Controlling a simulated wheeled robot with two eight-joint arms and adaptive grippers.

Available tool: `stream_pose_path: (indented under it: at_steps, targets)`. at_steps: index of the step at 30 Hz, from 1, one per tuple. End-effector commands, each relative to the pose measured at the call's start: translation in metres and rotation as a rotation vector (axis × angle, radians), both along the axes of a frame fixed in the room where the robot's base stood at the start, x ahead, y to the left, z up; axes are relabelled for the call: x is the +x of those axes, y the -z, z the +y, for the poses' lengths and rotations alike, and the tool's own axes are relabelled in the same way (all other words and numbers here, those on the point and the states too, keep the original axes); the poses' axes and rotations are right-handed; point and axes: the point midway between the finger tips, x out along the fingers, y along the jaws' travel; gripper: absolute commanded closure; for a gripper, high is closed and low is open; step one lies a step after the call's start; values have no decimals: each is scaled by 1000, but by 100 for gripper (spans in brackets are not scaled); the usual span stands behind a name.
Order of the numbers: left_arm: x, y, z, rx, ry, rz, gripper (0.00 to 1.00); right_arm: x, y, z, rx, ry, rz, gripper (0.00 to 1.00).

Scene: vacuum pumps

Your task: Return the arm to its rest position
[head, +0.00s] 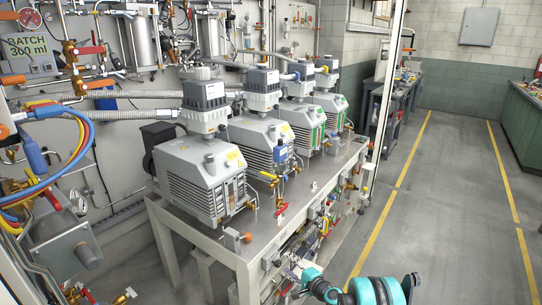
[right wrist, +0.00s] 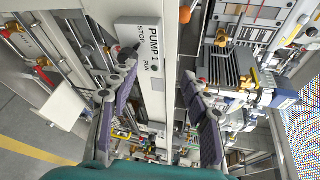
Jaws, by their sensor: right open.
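My right arm, with teal parts, comes in from the bottom right of the head view. Its gripper (head: 292,270) is small there, at the front edge of the pump bench. In the right wrist view the right gripper (right wrist: 160,100) is open, its two dark fingers apart on either side of a panel marked PUMP 1, STOP and RUN (right wrist: 140,48). I see nothing held between the fingers. I cannot tell whether a finger touches the panel. My left gripper is not in view.
Several grey vacuum pumps (head: 200,178) stand in a row on the metal bench (head: 190,229). Valves and red handles (head: 281,209) line its front edge. Hoses (head: 82,150) hang at the left. The floor (head: 455,200) to the right, with yellow lines, is clear.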

Motion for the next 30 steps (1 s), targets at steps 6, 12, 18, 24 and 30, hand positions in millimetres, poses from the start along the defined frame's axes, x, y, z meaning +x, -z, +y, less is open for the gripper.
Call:
stream_pose_path:
  at_steps: [6,12,18,24,30]
  targets:
    - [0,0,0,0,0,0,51,-27,-89,2,-272,-78,-12,52]
    - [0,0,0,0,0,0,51,-77,-152,-4,-518,-154,-16,52]
    - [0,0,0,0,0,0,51,-148,-196,-16,-759,-235,-14,52]
    - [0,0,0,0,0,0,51,-232,-218,-35,-996,-324,-2,52]
    - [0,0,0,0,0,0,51,-318,-219,-61,-1229,-414,20,52]
